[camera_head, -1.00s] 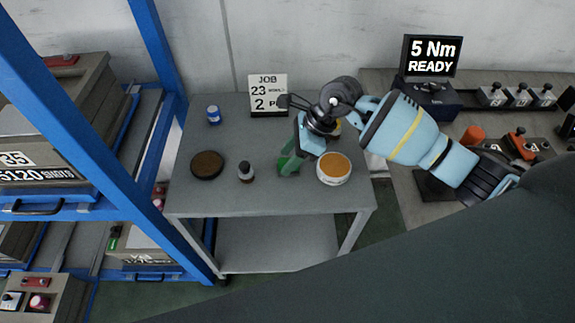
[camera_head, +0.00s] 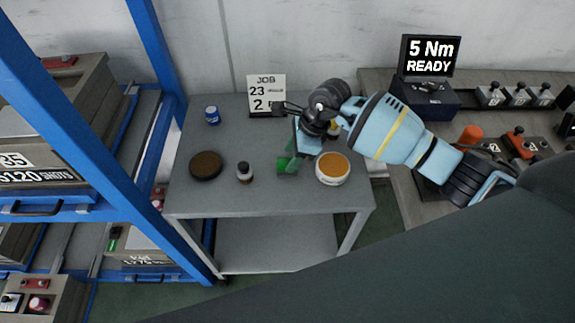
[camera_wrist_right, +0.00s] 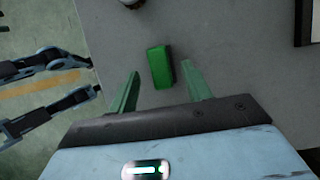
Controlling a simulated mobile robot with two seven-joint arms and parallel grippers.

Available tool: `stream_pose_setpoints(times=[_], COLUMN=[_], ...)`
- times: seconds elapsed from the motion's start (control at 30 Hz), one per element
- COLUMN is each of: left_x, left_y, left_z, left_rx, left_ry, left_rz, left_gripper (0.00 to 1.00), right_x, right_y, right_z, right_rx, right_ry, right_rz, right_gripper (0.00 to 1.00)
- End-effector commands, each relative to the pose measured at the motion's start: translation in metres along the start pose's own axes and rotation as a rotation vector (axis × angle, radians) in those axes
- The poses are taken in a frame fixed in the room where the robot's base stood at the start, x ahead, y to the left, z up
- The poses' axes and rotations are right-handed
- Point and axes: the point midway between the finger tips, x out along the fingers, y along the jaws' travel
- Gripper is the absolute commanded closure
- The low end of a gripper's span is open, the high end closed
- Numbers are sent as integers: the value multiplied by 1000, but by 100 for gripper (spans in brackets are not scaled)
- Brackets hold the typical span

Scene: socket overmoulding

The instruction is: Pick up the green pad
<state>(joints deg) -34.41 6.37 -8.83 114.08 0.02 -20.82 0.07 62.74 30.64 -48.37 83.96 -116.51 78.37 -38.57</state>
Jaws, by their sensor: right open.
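The green pad (camera_wrist_right: 160,67) is a small bright green block lying on the grey table top. In the head view the pad (camera_head: 282,165) is partly covered by my right gripper. My right gripper (camera_head: 292,163) points down at the pad from above. In the right wrist view the right gripper (camera_wrist_right: 162,78) is open. Its two green fingers stand apart, one on each side of the pad's near end, with a gap to both sides. The exact height above the table is hard to tell.
On the grey table (camera_head: 250,198) stand a tub with orange contents (camera_head: 333,169) close right of the gripper, a small dark bottle (camera_head: 245,173), a brown round dish (camera_head: 206,165), a blue jar (camera_head: 212,115) and a job sign (camera_head: 266,95). A blue rack (camera_head: 95,130) stands left.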

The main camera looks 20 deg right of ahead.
Motion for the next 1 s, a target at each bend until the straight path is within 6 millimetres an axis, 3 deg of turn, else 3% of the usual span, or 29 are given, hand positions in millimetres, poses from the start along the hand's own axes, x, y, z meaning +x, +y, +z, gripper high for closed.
stream_pose_setpoints(times=[0.2,0.5,0.8,1.0], left_x=[0,-1,-2,-2], left_y=[0,0,0,0], left_z=[-1,0,-2,-2], left_rx=[0,0,0,0], left_ry=[2,0,4,4], left_rz=[0,0,0,0], left_gripper=[67,67,67,67], right_x=[28,32,31,31], right_y=[0,0,0,0], right_z=[1,0,0,1], right_rx=[1,1,1,1], right_ry=[0,0,0,0], right_rz=[1,0,0,-1], right_gripper=[51,51,87,87])
